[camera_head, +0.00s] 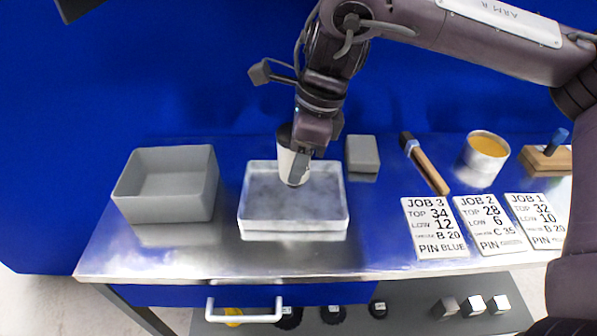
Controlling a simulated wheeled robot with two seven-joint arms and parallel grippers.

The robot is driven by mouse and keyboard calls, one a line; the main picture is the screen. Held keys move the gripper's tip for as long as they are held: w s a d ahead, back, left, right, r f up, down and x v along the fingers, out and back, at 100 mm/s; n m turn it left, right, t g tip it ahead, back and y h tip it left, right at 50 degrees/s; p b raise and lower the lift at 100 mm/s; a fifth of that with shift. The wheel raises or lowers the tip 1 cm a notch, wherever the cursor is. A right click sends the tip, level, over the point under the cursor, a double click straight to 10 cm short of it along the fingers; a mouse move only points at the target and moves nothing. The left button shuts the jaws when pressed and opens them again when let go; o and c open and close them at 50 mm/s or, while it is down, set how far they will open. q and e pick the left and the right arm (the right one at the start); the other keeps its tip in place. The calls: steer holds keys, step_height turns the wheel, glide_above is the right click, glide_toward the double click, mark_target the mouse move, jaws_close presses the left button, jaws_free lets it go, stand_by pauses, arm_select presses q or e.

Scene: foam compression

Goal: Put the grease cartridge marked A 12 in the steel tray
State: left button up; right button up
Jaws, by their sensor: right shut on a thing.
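A white cylindrical cartridge (287,163) with a dark top is held upright in my right gripper (300,165). The gripper points down and is shut on it. Its marking cannot be read here. The steel tray (293,227) is a shallow, open, light grey tray on the bench. The cartridge shows over the back half of the tray; whether its lower end touches the tray floor I cannot tell. No other thing shows in the tray. My left gripper is not clearly seen; only a dark piece shows at the top left corner.
A deeper grey bin (165,205) stands left of the tray. A grey block (362,154), a brush (425,165), a tin (484,160) and job cards (434,228) lie to the right. A drawer handle (244,317) is below the bench edge. A lower shelf holds several small items.

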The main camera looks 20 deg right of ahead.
step_height(320, 180, down, 3)
steer(key=shift+s+f+b, duration=0.1)
steer(key=shift+b, duration=0.25)
steer(key=shift+w+f, duration=0.3)
steer(key=shift+f, duration=0.1)
steer(key=o, duration=0.8)
arm_select(q)
steer(key=shift+w+d+r, duration=0.1)
steer(key=shift+w+r, duration=0.3)
steer(key=shift+w, duration=0.25)
arm_select(e)
steer(key=o, duration=0.3)
steer(key=shift+o, duration=0.2)
